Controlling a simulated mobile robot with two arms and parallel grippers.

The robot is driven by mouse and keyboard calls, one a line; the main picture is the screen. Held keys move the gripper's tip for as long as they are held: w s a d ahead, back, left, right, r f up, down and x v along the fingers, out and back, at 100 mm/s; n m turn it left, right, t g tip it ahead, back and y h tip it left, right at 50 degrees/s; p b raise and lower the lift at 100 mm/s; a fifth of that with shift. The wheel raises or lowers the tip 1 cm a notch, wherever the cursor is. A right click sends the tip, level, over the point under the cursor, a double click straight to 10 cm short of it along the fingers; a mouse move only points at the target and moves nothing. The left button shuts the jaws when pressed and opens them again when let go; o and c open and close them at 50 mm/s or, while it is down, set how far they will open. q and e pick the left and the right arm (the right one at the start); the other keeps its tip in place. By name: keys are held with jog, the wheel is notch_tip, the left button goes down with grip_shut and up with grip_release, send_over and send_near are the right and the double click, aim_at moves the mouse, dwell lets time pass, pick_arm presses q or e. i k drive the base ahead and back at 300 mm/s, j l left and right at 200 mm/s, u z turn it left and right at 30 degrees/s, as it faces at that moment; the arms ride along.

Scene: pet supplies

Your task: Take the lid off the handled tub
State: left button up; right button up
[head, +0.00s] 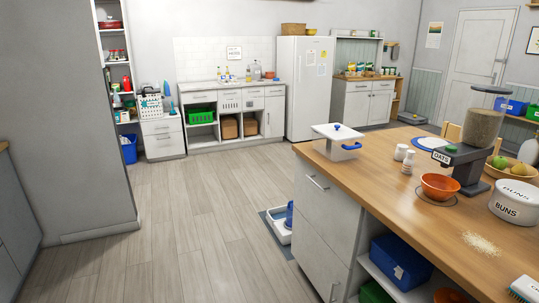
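The handled tub (342,152) is a white square tub with a blue handle on its side. It stands on the far left corner of the wooden counter at the right. Neither of my grippers shows in the head view, so nothing is seen touching the tub or lid.
On the wooden counter (390,192) are a dispenser marked OATS (480,135), an orange bowl (440,185), a white bottle (408,162) and a BUNS tin (515,202). A blue-and-white item (281,226) stands on a floor mat beside the counter. The floor to the left is clear.

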aim_at(336, 133)
jog(key=i+z, duration=0.2)
jog(key=i, duration=0.4)
jog(key=i+j+z, duration=0.15)
jog(key=i, duration=0.45)
jog(key=j, duration=0.1)
